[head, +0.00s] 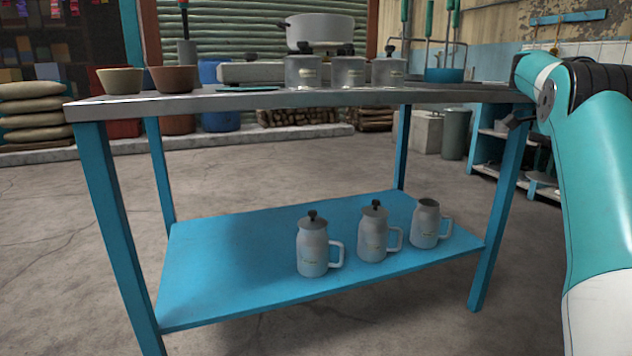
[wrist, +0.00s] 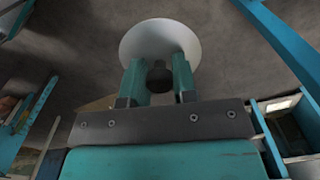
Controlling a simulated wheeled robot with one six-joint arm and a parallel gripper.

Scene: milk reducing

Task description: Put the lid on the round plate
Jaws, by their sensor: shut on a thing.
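In the wrist view, my gripper (wrist: 158,72) is shut on the dark knob of a pale round lid (wrist: 150,34). The two teal fingers stand on either side of the knob, and the lid's disc spreads out beyond the fingertips over grey floor. In the head view, my arm is at the right edge; the gripper and held lid cannot be made out there. I cannot pick out a round plate with certainty in either view.
A blue table (head: 270,102) has a metal top and a lower shelf (head: 215,275). Three jugs stand on the shelf; the right one (head: 427,228) is uncovered. On top are bowls, a large pot (head: 320,32), lidded jugs and a ladle rack. Open floor lies left.

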